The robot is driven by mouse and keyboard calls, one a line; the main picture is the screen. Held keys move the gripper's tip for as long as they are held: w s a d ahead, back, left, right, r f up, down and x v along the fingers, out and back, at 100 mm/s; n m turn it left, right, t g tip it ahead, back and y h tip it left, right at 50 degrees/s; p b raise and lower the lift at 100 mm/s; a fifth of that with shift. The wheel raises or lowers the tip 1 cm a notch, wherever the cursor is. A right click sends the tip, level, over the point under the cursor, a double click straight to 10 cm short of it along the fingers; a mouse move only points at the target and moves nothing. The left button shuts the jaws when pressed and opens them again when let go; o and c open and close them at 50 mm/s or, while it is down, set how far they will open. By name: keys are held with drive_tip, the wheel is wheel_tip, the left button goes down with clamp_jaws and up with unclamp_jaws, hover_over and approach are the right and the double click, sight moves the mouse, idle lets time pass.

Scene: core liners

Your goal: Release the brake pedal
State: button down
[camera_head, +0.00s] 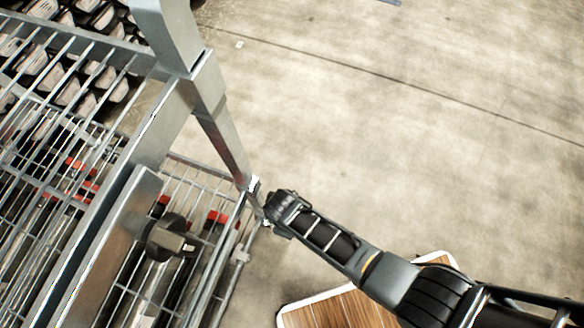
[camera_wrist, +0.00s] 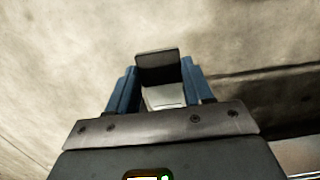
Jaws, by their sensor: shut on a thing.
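The brake pedal (camera_wrist: 158,68) shows in the wrist view as a small dark flat plate with a lighter grey part below it. It sits between the two blue fingers of my gripper (camera_wrist: 158,88), which are shut on it. In the head view my gripper (camera_head: 266,210) is low, at the bottom end of the grey metal post of the cart (camera_head: 222,145). The pedal cannot be made out there; my gripper and the cart frame cover that spot.
The wire-mesh cart fills the left side of the head view, with red-ended items (camera_head: 218,217) low inside it. A round dark part (camera_head: 165,238) is on its near side. Several dark-and-pale items (camera_head: 60,70) are at the upper left. The concrete floor (camera_head: 400,130) to the right is clear.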

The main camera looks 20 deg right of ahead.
idle(0.4)
drive_tip(key=shift+c, duration=2.2)
unclamp_jaws()
drive_tip(key=shift+w+a+r+p, duration=0.15)
drive_tip(key=shift+r+p, duration=0.85)
drive_tip(key=shift+r, duration=1)
drive_tip(key=shift+w+a+r+p, duration=0.15)
drive_tip(key=shift+r+p, duration=0.85)
drive_tip(key=shift+r, duration=0.95)
